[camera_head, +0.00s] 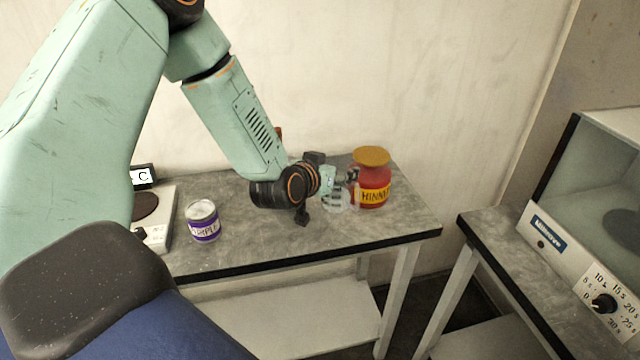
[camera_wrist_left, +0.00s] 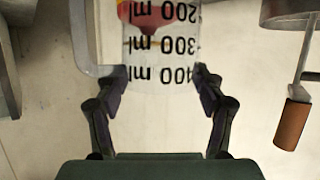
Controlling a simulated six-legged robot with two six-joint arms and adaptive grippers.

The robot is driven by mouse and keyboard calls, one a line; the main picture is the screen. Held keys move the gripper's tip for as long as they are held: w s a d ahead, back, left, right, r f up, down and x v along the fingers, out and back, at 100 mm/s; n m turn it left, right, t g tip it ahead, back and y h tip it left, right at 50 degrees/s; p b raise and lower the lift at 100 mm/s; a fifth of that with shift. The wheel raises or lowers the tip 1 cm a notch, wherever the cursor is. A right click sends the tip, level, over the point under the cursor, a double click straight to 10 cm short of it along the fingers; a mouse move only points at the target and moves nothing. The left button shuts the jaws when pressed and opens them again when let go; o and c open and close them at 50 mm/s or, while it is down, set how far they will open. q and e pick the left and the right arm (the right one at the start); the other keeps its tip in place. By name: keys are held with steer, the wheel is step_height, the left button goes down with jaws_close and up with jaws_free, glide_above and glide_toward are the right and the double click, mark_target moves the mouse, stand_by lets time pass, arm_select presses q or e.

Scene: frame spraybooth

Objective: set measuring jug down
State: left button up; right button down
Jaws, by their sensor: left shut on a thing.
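The measuring jug (camera_head: 337,199) is clear, with black ml marks, and stands out faintly in the head view at the right part of the grey worktop. In the left wrist view the jug (camera_wrist_left: 160,66) fills the space between the fingers, its marks upside down and its handle to the left. My left gripper (camera_head: 350,184) is shut on the jug; its two dark fingers (camera_wrist_left: 158,82) are at either side of it. The jug's base is partly hidden, and I cannot tell whether it touches the worktop. My right gripper is not in view.
A red jar (camera_head: 373,184) with an orange lid is close to the jug's right. A purple-labelled can (camera_head: 203,221) and a device with a brown disc (camera_head: 147,207) are left. The front-right worktop (camera_head: 395,220) is clear. A booth-like machine (camera_head: 575,240) stands on another table.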

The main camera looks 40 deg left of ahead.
mark_target(330, 195)
arm_select(q)
steer(key=shift+w+d+f, duration=0.1)
steer(key=shift+w+f, duration=0.05)
steer(key=shift+f, duration=0.4)
steer(key=shift+w+d+f, duration=0.1)
steer(key=shift+f, duration=0.45)
steer(key=f, duration=0.3)
steer(key=shift+s+a+f+b, duration=0.1)
steer(key=shift+s+a+b, duration=0.2)
steer(key=shift+b, duration=0.05)
steer(key=shift+f, duration=0.35)
steer(key=shift+w+d+f, duration=0.15)
steer(key=shift+w+d, duration=0.1)
steer(key=shift+s+a+f, duration=0.1)
steer(key=shift+f, duration=0.05)
steer(key=o, duration=1.4)
steer(key=shift+s+a, duration=0.1)
steer(key=shift+s, duration=0.05)
steer(key=shift+o, duration=1.2)
steer(key=shift+w, duration=0.2)
